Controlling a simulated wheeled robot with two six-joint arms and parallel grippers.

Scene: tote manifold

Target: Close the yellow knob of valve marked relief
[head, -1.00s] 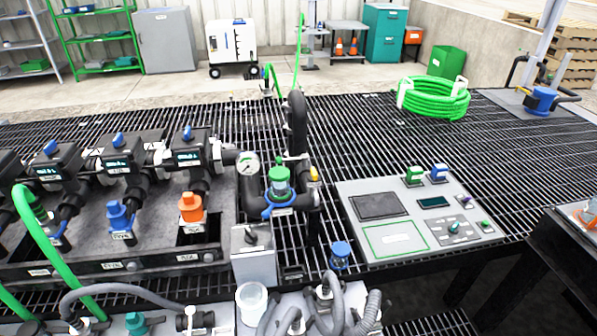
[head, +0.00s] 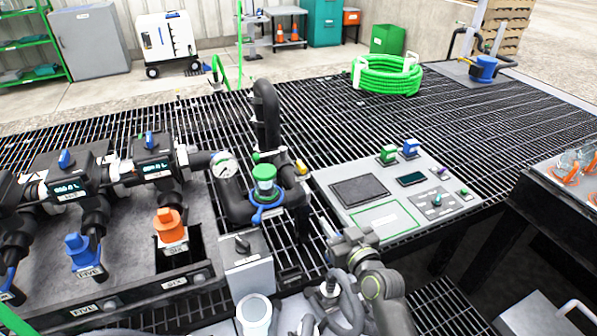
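A small yellow knob (head: 301,167) sits on the right side of the black pipework, just right of the green-capped fitting (head: 264,180). No relief marking is readable beside it. My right gripper (head: 327,226) reaches in from the bottom, below and right of the yellow knob and apart from it. It is over the grating by the grey panel's left edge. Its fingers are small and seen from behind, so their opening is unclear. My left gripper is out of view.
A black pipe bend (head: 266,112) rises behind the green-capped fitting, and a gauge (head: 224,168) sits to its left. The grey control panel (head: 400,200) lies to the right. Orange (head: 168,226) and blue (head: 82,250) valves stand left.

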